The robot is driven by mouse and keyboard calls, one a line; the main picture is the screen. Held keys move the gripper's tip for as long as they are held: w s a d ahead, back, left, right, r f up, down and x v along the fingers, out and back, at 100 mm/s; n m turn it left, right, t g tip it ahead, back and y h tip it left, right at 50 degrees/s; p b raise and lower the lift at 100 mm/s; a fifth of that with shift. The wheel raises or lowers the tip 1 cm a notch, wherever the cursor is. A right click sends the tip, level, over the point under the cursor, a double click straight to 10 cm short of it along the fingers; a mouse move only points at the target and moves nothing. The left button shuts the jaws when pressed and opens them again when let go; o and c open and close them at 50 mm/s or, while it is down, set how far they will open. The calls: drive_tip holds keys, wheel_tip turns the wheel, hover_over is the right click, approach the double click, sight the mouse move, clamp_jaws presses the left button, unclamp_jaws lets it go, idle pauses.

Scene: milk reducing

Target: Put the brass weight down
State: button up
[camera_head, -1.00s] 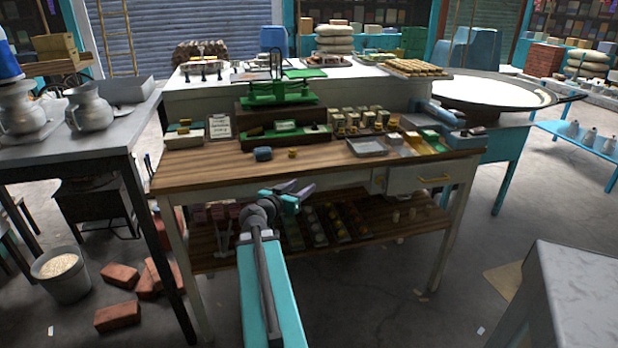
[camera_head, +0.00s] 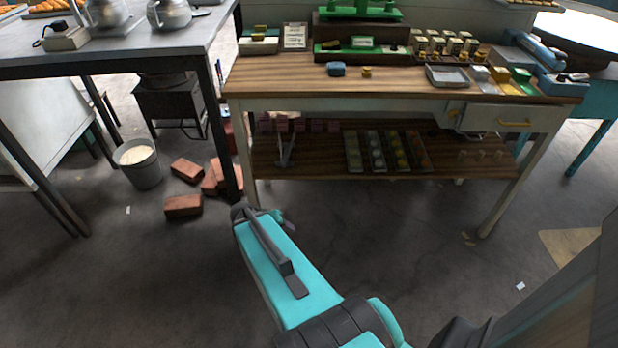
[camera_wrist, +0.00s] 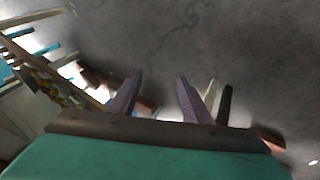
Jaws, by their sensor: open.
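A small brass weight (camera_head: 367,72) sits on the wooden table top (camera_head: 400,94), just right of a small blue block (camera_head: 336,69). My gripper (camera_wrist: 158,95) is open in the wrist view, with nothing between its two purple-grey fingers. In the head view it is mostly hidden behind the end of my arm, low in front of the table's left leg. It is well apart from the weight.
A green balance base (camera_head: 362,46) stands behind the weight. A grey tray (camera_head: 446,77) lies to its right. A lower shelf (camera_head: 300,170) holds rows of small items. Bricks (camera_head: 183,206) and a bucket (camera_head: 140,165) stand on the floor at left.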

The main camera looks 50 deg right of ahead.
drive_tip(key=s+a+f+n+g+y, duration=0.1)
drive_tip(key=s+a+f, duration=0.3)
drive_tip(key=a, duration=0.6)
drive_tip(key=s+a+f+n+g+y, duration=0.2)
drive_tip(key=s+a, duration=0.5)
drive_tip(key=a, duration=0.4)
drive_tip(key=s+a+f+n+g+y, duration=0.1)
drive_tip(key=s+a+f+n+y, duration=0.2)
drive_tip(key=s+a+f+n, duration=0.2)
drive_tip(key=s+a+f, duration=0.1)
drive_tip(key=a+f, duration=0.2)
drive_tip(key=a, duration=0.2)
drive_tip(key=shift+s+a+f+g, duration=0.2)
drive_tip(key=shift+a+g, duration=0.05)
drive_tip(key=shift+g, duration=0.15)
drive_tip(key=shift+c, duration=0.3)
drive_tip(key=c, duration=0.3)
drive_tip(key=shift+a, duration=0.1)
